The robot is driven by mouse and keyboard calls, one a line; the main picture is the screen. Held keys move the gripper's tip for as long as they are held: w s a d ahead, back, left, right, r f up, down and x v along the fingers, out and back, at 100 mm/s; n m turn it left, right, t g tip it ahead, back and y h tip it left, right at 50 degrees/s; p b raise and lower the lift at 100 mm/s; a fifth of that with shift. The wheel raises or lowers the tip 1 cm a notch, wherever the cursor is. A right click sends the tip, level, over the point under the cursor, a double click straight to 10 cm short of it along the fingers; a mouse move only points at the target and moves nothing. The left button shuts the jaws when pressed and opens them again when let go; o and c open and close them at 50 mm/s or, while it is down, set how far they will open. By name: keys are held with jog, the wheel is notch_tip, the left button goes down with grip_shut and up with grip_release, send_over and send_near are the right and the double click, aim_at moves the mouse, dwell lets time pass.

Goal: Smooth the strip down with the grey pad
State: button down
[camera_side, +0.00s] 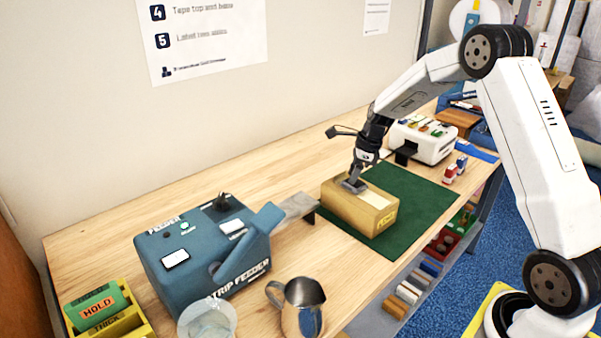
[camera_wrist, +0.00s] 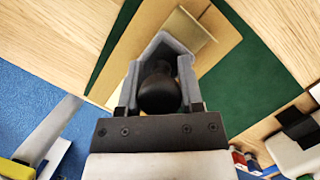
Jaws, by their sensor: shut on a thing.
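The carton (camera_side: 350,207) lies closed on a green mat (camera_side: 417,190), with a strip (camera_side: 376,199) along its top running over the near right edge. My gripper (camera_side: 356,172) is above the carton and shut on the black knob (camera_wrist: 160,92) of the grey pad (camera_side: 353,185). The pad is at the carton's top, over the strip's line; I cannot tell whether it presses on it. In the wrist view the carton (camera_wrist: 150,22) and part of the strip (camera_wrist: 188,38) show beyond the pad. The pad covers the rest of the strip.
A blue strip feeder (camera_side: 205,255) stands left, its outlet reaching towards the carton. A metal jug (camera_side: 302,308) and a clear cup (camera_side: 207,318) stand in front. A white machine (camera_side: 422,140) is behind right. Small red and blue items (camera_side: 455,168) sit near the mat's right edge.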

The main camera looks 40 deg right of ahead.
jog(key=shift+f, duration=0.1)
dwell(0.3)
jog(key=shift+w, duration=1.15)
jog(key=shift+w, duration=0.2)
jog(key=shift+w+d, duration=0.1)
jog(key=shift+w, duration=0.85)
notch_tip(320, 180, up, 7)
dwell(1.3)
dwell(0.5)
